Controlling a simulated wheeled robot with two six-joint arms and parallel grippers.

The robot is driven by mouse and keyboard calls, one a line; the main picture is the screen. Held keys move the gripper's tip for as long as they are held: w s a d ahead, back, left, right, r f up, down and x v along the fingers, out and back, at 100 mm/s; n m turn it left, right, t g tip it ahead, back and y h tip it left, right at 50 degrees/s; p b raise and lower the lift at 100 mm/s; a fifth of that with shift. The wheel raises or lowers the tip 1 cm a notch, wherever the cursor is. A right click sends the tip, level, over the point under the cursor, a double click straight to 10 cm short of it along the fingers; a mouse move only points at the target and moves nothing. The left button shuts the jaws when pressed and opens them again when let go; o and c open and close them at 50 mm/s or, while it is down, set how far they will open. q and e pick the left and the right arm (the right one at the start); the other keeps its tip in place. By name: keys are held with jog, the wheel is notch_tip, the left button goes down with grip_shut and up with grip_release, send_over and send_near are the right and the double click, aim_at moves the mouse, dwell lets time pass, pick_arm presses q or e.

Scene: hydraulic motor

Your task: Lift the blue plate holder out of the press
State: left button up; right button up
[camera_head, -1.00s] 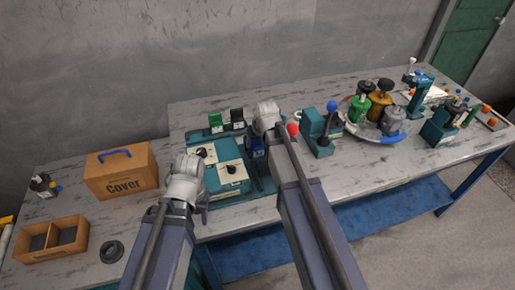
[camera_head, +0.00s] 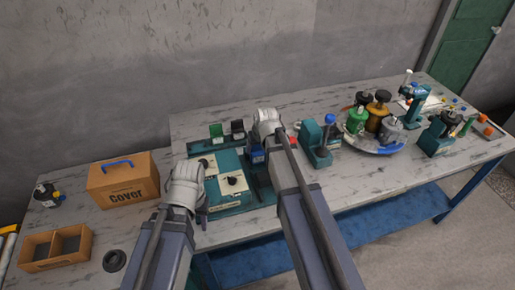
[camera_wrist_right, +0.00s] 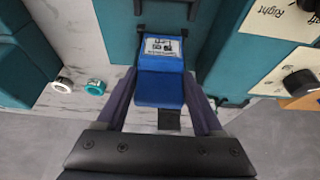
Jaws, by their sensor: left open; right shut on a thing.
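The blue plate holder (camera_wrist_right: 160,88) sits in the teal press frame (camera_wrist_right: 206,50) in the right wrist view, with a white printed label on top. It shows as a small blue patch (camera_head: 257,156) beside my right arm in the head view. My right gripper (camera_wrist_right: 163,98) is shut on the holder, one dark finger along each side. I cannot tell whether the holder is clear of the press. My left gripper (camera_head: 203,214) is open at the front left of the teal control box; its fingers are mostly hidden by the wrist.
The control box (camera_head: 229,188) with black knobs stands left of the holder. A cardboard cover box (camera_head: 122,178) and a divided tray (camera_head: 56,246) are further left. A teal lever unit (camera_head: 317,145) and a round tray of motors (camera_head: 378,146) are to the right.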

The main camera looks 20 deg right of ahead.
notch_tip(320, 180, up, 7)
jog(key=p, duration=0.6)
